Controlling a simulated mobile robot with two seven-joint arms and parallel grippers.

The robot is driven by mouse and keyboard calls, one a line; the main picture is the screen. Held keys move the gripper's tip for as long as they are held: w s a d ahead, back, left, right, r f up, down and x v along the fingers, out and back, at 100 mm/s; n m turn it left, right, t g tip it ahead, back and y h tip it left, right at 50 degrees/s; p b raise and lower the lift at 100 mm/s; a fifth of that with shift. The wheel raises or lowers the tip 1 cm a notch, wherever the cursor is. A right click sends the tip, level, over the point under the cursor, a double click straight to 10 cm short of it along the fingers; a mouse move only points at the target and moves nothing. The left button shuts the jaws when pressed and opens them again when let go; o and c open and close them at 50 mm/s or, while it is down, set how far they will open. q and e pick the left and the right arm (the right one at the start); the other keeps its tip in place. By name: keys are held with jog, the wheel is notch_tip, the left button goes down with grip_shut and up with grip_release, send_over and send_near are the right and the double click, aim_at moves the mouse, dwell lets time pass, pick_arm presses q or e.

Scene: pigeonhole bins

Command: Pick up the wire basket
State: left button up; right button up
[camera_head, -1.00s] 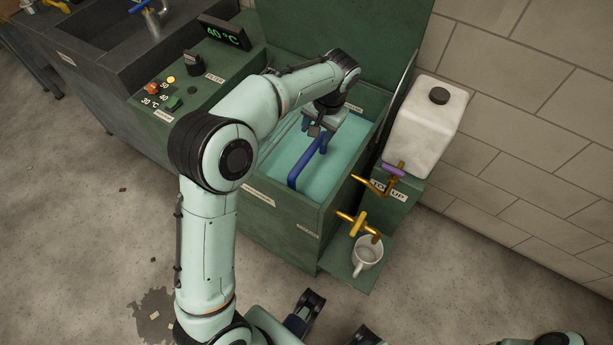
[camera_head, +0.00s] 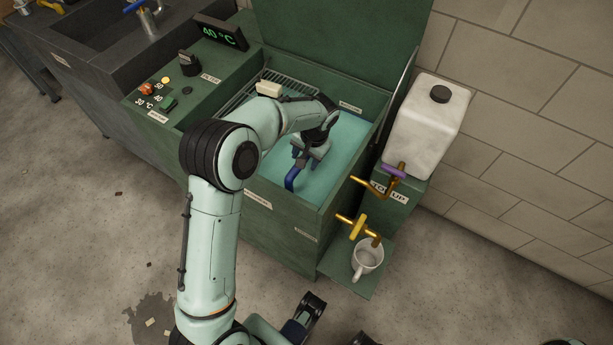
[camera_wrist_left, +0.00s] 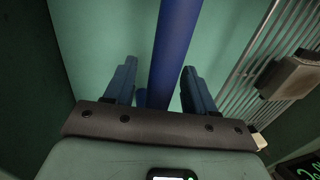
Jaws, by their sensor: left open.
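A blue handle (camera_head: 292,180) stands in the water-filled green tank (camera_head: 330,203), partly covered by my left arm. I take it as the wire basket's handle; I cannot make out the wire body. My left gripper (camera_head: 301,164) is over the tank at the handle. In the left wrist view the blue bar (camera_wrist_left: 175,45) runs between the two open fingers of the gripper (camera_wrist_left: 158,80), with a gap visible on each side.
A slatted metal rack (camera_head: 283,83) with a cream block (camera_head: 269,89) lies at the tank's back left. The raised lid (camera_head: 345,40) stands behind. A white canister (camera_head: 425,125), brass taps (camera_head: 357,225) and a mug (camera_head: 367,256) are at the right.

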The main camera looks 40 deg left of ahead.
pick_arm(q)
jog(key=shift+a+f, duration=0.1)
jog(key=shift+f, duration=0.4)
grip_shut()
jog(key=shift+r, duration=0.1)
jog(key=shift+r, duration=0.1)
notch_tip(320, 180, up, 20)
jog(key=p, duration=0.3)
jog(key=shift+p, duration=0.35)
